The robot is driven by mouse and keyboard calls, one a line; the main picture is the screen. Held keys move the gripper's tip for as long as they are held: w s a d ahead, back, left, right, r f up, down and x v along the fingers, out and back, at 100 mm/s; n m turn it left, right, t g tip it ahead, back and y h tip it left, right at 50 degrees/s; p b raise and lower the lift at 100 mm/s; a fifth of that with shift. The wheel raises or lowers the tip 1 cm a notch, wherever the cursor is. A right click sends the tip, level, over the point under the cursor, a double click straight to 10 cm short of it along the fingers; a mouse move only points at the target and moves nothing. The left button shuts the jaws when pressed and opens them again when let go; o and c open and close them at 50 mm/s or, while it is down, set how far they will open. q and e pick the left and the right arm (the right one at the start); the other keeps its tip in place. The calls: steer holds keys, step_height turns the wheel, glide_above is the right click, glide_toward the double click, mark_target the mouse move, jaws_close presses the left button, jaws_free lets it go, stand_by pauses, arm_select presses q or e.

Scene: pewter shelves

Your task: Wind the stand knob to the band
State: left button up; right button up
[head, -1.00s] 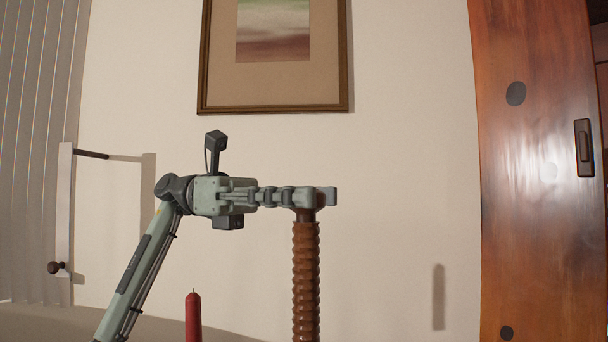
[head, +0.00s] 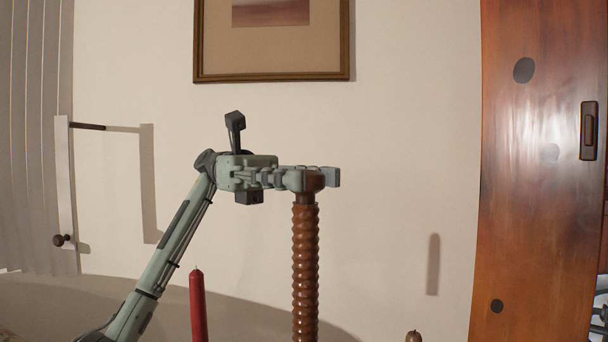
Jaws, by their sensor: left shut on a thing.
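The stand is a brown, ribbed, screw-like wooden post (head: 305,265) standing upright in the head view. Its round brown knob (head: 314,181) sits at the top, partly hidden by the fingers. My left gripper (head: 318,179) comes in from the left, level, and is shut on the knob. I cannot make out a band on the post; its lower part is cut off by the picture's bottom edge. My right gripper is not in view.
A red candle (head: 198,305) stands left of the post, below my left arm. A small brown tip (head: 413,337) shows at the bottom right. A framed picture (head: 272,76) hangs on the wall behind. A wooden door (head: 535,220) is at the right.

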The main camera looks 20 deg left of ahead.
arm_select(q)
steer(key=o, duration=1.2)
steer(key=v, duration=0.7)
steer(key=shift+w+a, duration=0.1)
steer(key=shift+a, duration=0.15)
